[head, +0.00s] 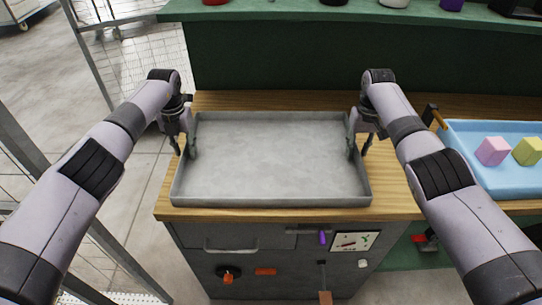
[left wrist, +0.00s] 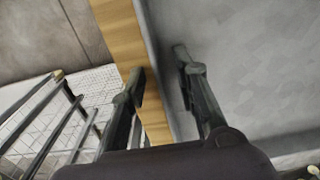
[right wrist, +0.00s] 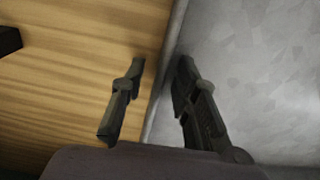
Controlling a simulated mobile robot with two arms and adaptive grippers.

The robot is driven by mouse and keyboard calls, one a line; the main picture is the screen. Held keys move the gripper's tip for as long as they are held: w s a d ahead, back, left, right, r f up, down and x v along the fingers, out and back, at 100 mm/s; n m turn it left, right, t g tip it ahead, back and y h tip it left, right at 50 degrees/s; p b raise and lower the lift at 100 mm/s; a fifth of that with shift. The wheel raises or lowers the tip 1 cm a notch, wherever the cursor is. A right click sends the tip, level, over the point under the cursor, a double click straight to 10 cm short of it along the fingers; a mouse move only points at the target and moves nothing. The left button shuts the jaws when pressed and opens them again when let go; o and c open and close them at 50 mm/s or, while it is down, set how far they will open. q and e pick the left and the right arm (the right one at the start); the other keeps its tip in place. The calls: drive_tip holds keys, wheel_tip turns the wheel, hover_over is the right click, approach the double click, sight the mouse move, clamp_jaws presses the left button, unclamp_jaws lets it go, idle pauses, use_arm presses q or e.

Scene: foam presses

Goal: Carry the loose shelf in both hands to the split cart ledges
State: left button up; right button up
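The loose shelf, a grey shallow tray with raised walls (head: 280,203), lies flat on the wooden worktop. My left gripper (head: 185,151) is at its left wall, one finger inside and one outside. The left wrist view shows the wall (left wrist: 160,60) between the spread fingers, with gaps. My right gripper (head: 357,152) straddles the right wall the same way. In the right wrist view the wall (right wrist: 164,85) runs between its open fingers. Neither gripper is visibly closed on the shelf. I cannot make out the split cart ledges in any view.
A blue tray (head: 465,130) with pink and yellow blocks stands to the right of my right arm. A green raised shelf (head: 330,12) with several items runs along the back. Wire mesh panels (head: 130,60) stand at left, with open floor (head: 50,80) beyond.

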use_arm(q)
drive_tip(key=shift+f, duration=0.2)
use_arm(e)
drive_tip(key=shift+f, duration=0.25)
use_arm(q)
drive_tip(key=shift+c, duration=0.5)
use_arm(e)
drive_tip(key=shift+c, duration=0.5)
use_arm(q)
clamp_jaws()
use_arm(e)
clamp_jaws()
use_arm(q)
drive_tip(key=shift+r, duration=0.1)
use_arm(e)
drive_tip(key=shift+r, duration=0.15)
